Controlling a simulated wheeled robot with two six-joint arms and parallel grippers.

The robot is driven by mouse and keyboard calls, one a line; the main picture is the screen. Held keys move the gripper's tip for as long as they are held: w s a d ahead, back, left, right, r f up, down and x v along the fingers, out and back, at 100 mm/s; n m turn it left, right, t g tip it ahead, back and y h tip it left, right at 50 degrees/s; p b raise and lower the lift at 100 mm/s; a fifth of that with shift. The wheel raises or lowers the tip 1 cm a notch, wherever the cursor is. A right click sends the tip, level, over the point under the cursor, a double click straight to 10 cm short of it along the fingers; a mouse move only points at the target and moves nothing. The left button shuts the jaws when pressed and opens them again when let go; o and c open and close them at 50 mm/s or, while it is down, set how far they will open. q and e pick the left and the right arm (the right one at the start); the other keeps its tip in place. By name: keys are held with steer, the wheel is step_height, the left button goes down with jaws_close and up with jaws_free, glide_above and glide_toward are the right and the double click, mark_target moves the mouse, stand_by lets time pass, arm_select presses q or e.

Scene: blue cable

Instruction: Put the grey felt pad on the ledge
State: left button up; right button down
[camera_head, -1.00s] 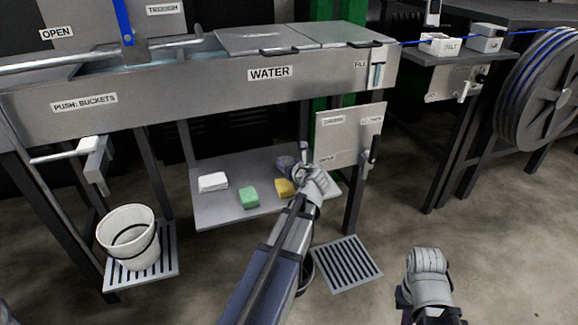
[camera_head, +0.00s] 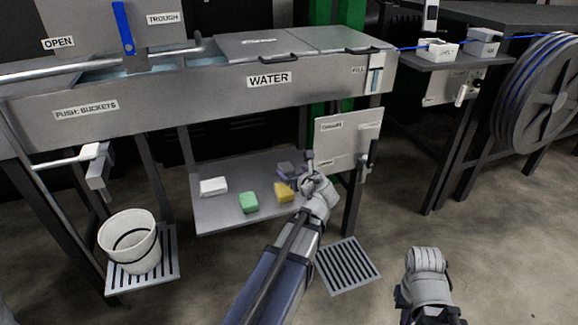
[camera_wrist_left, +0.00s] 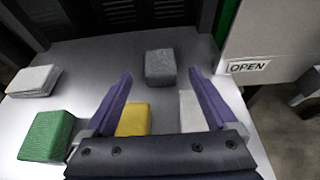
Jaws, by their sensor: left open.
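The grey felt pad (camera_wrist_left: 160,68) is a dark grey block on the lower shelf (camera_wrist_left: 92,48). In the head view the grey pad (camera_head: 286,168) is partly hidden by my left gripper (camera_head: 303,178). In the left wrist view my left gripper (camera_wrist_left: 160,80) is open, its purple fingers spread. The grey pad shows between and just beyond the fingertips, with nothing held. My right gripper (camera_head: 426,262) is low at the front right, away from the shelf; its jaws cannot be made out. I cannot tell which surface is the ledge.
A white pad (camera_head: 213,186), a green pad (camera_head: 248,202) and a yellow pad (camera_head: 284,192) lie on the same shelf. The water trough (camera_head: 210,105) is above. A panel (camera_head: 340,140) stands right of my left gripper. A white bucket (camera_head: 122,244) is at left.

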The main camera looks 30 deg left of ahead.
arm_select(q)
steer(key=p+v, duration=0.2)
steer(key=v, duration=0.4)
steer(key=shift+s+d+r, duration=0.15)
steer(key=shift+d, duration=0.1)
steer(key=shift+a, duration=0.1)
